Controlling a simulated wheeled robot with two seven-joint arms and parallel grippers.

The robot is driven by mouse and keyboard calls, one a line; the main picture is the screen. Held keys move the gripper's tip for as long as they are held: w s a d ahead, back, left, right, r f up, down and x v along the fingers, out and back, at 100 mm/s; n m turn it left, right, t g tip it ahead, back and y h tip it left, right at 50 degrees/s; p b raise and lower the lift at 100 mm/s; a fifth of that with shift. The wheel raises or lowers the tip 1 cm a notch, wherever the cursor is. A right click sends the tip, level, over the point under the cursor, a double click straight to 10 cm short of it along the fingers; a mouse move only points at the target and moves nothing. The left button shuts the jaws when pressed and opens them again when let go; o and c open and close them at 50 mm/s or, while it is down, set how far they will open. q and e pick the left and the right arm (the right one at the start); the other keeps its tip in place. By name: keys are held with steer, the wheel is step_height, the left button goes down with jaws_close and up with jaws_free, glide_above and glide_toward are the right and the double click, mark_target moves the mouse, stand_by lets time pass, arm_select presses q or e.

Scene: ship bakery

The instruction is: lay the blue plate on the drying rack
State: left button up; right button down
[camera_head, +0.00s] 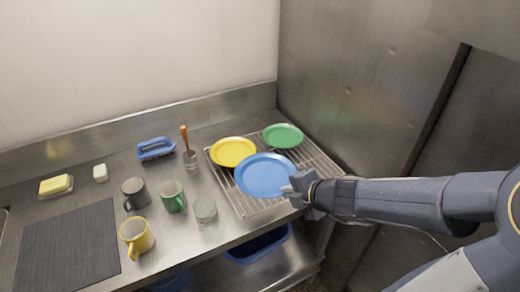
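The blue plate (264,175) is over the front part of the wire drying rack (247,207), face up and roughly level. Whether it touches the wires or hangs a little above them I cannot tell. My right gripper (297,188) comes in from the right and is shut on the plate's right rim; its fingertips are small and partly hidden. A yellow plate (233,152) and a green plate (283,135) lie on the rack behind the blue one. My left gripper is not in view.
Left of the rack stand a clear glass (205,213), a green mug (173,196), a dark mug (135,193), a yellow mug (136,238) and a glass holding a brush (190,158). A dark mat (68,248) lies front left. A steel wall (365,75) rises behind the rack.

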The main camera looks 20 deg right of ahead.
steer(key=w+d+f+b, duration=0.1)
steer(key=w+d+f, duration=0.2)
steer(key=f, duration=0.1)
steer(key=w+d+f+b, duration=0.2)
steer(key=w+d+f, duration=0.1)
steer(key=d+f, duration=0.1)
steer(key=w+d+f+b, duration=0.2)
steer(key=w+d+f, duration=0.1)
steer(key=d+f, duration=0.1)
steer(key=shift+f, duration=0.3)
steer(key=shift+a+r, duration=0.1)
steer(key=c, duration=2.1)
jaws_free()
steer(key=shift+f, duration=0.25)
steer(key=shift+o, duration=0.8)
steer(key=shift+r, duration=0.1)
